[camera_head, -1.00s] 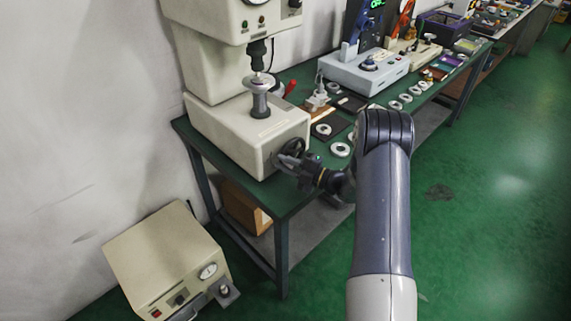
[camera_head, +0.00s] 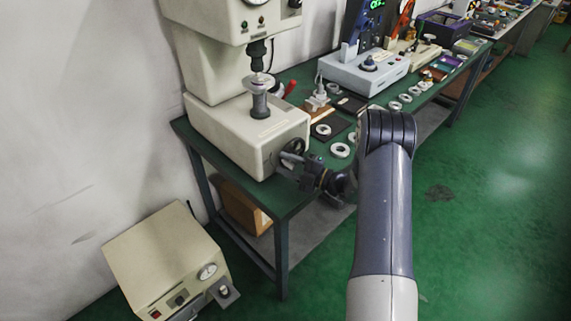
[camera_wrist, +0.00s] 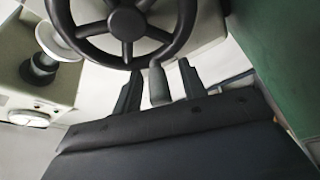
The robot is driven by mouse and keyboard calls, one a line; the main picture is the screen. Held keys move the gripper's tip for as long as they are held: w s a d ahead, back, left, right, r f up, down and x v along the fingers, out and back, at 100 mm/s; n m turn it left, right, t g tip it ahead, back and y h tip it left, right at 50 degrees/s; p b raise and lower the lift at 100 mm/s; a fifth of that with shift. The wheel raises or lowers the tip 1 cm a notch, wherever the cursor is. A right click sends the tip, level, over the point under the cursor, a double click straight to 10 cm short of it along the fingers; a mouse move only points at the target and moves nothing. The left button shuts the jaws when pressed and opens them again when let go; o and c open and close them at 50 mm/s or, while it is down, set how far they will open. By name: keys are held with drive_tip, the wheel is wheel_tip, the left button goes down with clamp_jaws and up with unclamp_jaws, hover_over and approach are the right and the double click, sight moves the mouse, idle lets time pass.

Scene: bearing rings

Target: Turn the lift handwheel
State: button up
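The black lift handwheel (camera_head: 295,147) is on the front face of the cream press (camera_head: 225,135). In the wrist view the spoked wheel (camera_wrist: 125,22) fills the top, with its grey crank handle (camera_wrist: 157,84) pointing down toward me. My gripper (camera_wrist: 159,88) is open, with one finger on each side of the handle and a gap visible on both sides. In the head view my gripper (camera_head: 287,168) is just below and in front of the wheel, partly blending with its dark handle area.
The press stands on a green bench (camera_head: 285,205). Bearing rings (camera_head: 340,150) lie on the bench to the right, near a grey-blue instrument (camera_head: 363,72). A cream box with a gauge (camera_head: 170,262) is on the floor at lower left. Green floor is clear on the right.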

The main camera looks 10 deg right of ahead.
drive_tip(key=r+b+v, duration=0.1)
drive_tip(key=v, duration=0.9)
drive_tip(key=shift+f+b, duration=0.35)
drive_tip(key=shift+f, duration=0.15)
drive_tip(key=shift+s, duration=0.1)
drive_tip(key=p+x, duration=0.2)
drive_tip(key=x, duration=0.8)
drive_tip(key=shift+w+a, duration=0.2)
drive_tip(key=shift+a, duration=0.1)
